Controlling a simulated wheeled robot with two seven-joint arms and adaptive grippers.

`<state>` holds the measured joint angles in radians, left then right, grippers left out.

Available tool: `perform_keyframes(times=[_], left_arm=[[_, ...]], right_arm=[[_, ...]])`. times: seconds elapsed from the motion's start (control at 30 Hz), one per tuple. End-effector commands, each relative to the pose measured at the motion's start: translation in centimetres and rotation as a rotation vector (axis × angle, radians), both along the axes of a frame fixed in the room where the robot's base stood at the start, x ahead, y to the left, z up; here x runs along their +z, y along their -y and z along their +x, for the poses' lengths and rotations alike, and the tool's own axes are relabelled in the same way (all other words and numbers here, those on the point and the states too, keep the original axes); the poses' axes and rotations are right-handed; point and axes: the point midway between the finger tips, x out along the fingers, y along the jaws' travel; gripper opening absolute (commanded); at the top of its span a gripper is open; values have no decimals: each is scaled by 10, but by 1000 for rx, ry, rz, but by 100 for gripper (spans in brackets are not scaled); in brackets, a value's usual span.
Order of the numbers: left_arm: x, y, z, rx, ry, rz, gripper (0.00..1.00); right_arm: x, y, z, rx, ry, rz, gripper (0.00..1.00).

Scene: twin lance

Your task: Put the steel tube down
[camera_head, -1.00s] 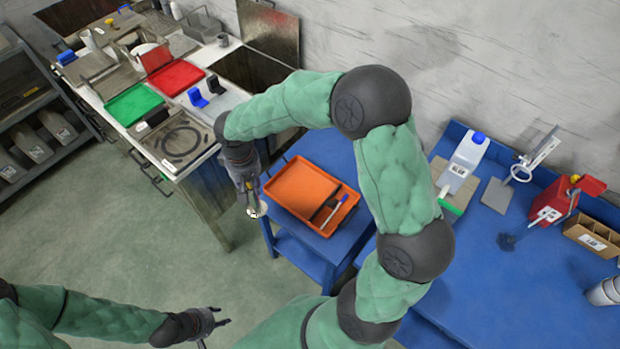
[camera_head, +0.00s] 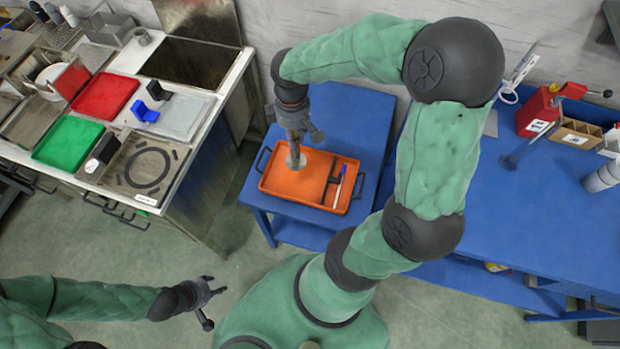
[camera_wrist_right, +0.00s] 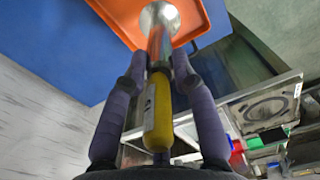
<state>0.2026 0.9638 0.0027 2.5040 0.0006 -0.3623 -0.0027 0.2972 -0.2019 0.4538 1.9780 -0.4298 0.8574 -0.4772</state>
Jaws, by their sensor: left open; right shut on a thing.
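My right gripper (camera_head: 298,136) is shut on the steel tube (camera_head: 295,157) over the left part of the orange tray (camera_head: 285,187). In the right wrist view the tube (camera_wrist_right: 160,42) is shiny, with a wide round end pointing away and a yellow part with a label (camera_wrist_right: 158,115) between the purple fingers of the gripper (camera_wrist_right: 157,72). The round end overlaps the tray (camera_wrist_right: 118,20) there. I cannot tell whether it touches the tray floor. My left gripper (camera_head: 211,302) is open and empty, low over the floor.
The tray stands on a small blue table (camera_head: 352,112). A marker pen (camera_head: 339,185) and dark pieces lie in its right part. A bench at left holds a green tray (camera_head: 68,140) and a red tray (camera_head: 105,96). A larger blue workbench (camera_head: 510,215) stands at right.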

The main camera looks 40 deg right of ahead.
Motion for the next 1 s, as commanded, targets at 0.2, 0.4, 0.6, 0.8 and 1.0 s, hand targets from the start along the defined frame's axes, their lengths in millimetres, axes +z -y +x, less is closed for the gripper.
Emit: perform_keyframes(times=[0.2,0.4,0.6,0.8,1.0], left_arm=[[-8,0,0,0,1,0,47],[-10,0,1,0,1,0,47],[-18,0,1,0,1,0,47],[-29,0,1,0,1,0,47],[-42,0,1,0,1,0,47]], right_arm=[[2,33,-46,142,4,-8,0],[3,42,-66,219,3,-11,0],[-9,39,-47,238,2,-11,0],[-28,33,-5,237,2,-11,0],[-54,26,32,235,0,-11,0]])
